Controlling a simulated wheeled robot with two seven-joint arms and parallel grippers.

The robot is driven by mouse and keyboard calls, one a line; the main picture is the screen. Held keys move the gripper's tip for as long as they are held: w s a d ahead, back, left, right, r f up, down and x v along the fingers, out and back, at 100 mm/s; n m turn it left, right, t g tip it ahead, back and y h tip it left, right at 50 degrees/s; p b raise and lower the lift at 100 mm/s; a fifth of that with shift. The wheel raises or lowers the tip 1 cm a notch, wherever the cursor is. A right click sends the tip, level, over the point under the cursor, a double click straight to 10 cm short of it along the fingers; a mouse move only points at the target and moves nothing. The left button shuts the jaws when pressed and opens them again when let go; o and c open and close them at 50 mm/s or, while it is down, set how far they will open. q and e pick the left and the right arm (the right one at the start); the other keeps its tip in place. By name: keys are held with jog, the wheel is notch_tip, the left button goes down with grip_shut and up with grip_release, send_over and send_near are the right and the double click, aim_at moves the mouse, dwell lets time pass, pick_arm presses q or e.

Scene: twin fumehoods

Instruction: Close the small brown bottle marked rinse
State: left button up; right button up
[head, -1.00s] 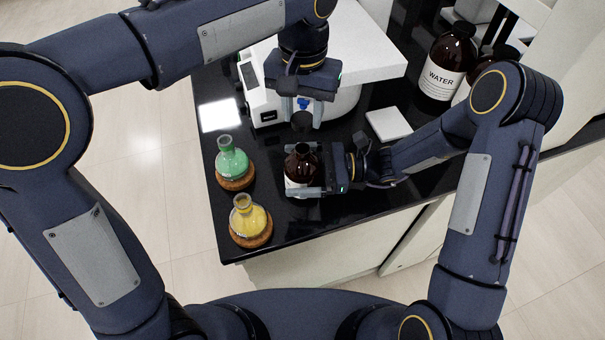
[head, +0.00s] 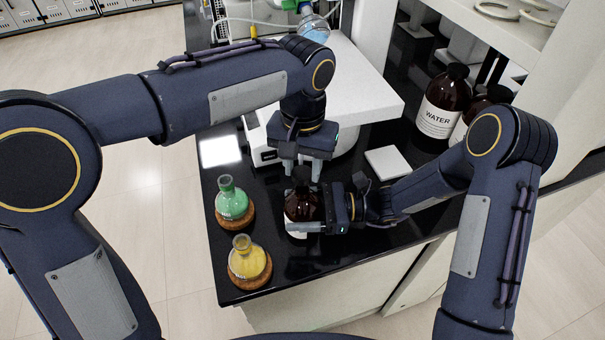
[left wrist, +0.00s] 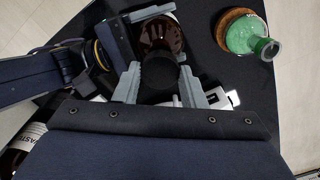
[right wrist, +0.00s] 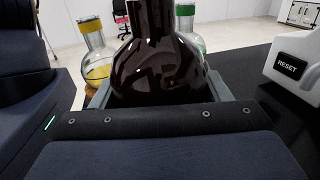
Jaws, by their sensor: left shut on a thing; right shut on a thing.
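The small brown bottle (head: 301,208) stands upright near the counter's front edge; its label is mostly hidden. My right gripper (head: 312,217) is shut around its body from the right; the bottle fills the right wrist view (right wrist: 155,65). My left gripper (head: 301,173) points down over the bottle's mouth, shut on the black cap (head: 301,175). In the left wrist view the cap (left wrist: 158,80) sits between both fingertips, with the brown bottle (left wrist: 162,35) beneath. The cap is at the neck in the head view; whether it is threaded on I cannot tell.
A green flask (head: 231,201) and a yellow flask (head: 247,262) stand on cork rings just left of the bottle. A large WATER bottle (head: 442,105) stands at the back right. A white pad (head: 388,162) lies right of my left gripper.

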aim_at(303, 172)
pick_arm(q)
jog(key=shift+f, duration=0.75)
jog(key=shift+f, duration=0.9)
jog(key=shift+f, duration=0.5)
